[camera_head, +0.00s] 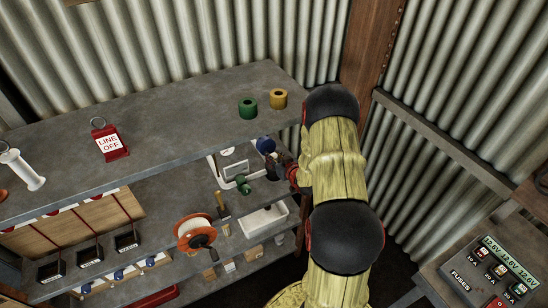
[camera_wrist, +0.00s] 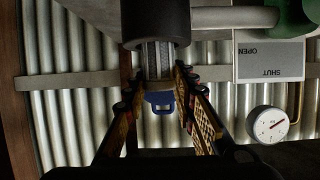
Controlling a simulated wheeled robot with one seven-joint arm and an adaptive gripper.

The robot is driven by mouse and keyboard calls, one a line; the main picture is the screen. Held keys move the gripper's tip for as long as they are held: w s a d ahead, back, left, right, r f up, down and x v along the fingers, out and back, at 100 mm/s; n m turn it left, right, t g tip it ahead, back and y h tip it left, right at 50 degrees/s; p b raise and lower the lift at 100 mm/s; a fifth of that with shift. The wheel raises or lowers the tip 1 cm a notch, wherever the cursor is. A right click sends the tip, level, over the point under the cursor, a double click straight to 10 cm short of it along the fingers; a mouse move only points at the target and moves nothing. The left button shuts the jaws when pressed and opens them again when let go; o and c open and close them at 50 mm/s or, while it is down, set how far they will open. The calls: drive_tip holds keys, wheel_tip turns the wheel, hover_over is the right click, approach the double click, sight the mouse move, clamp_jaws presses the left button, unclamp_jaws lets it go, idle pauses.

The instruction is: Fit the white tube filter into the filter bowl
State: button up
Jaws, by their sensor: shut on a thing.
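The filter's far end is out of sight inside or behind a black cylinder, which looks like the filter bowl (camera_wrist: 155,20). The filter looks lined up with the bowl's mouth; how deep it sits I cannot tell. In the head view my gripper (camera_head: 284,168) is beside the wall panel, and the arm and gripper mostly hide filter and bowl.
A white panel (camera_wrist: 270,62) marked SHUT/OPEN, a green fitting (camera_wrist: 296,18) and a gauge (camera_wrist: 270,124) are close by on the right. Green (camera_head: 248,108) and yellow (camera_head: 279,98) rolls stand on the upper shelf. An orange reel (camera_head: 194,232) and white tray (camera_head: 262,222) are below.

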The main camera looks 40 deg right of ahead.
drive_tip(key=shift+f+b, duration=0.35)
drive_tip(key=shift+f, duration=0.15)
drive_tip(key=o, duration=0.8)
drive_tip(key=shift+o, duration=0.2)
drive_tip(key=shift+s, duration=0.1)
drive_tip(key=p+v, duration=0.3)
drive_tip(key=v, duration=0.8)
drive_tip(key=shift+f, duration=0.1)
idle(0.4)
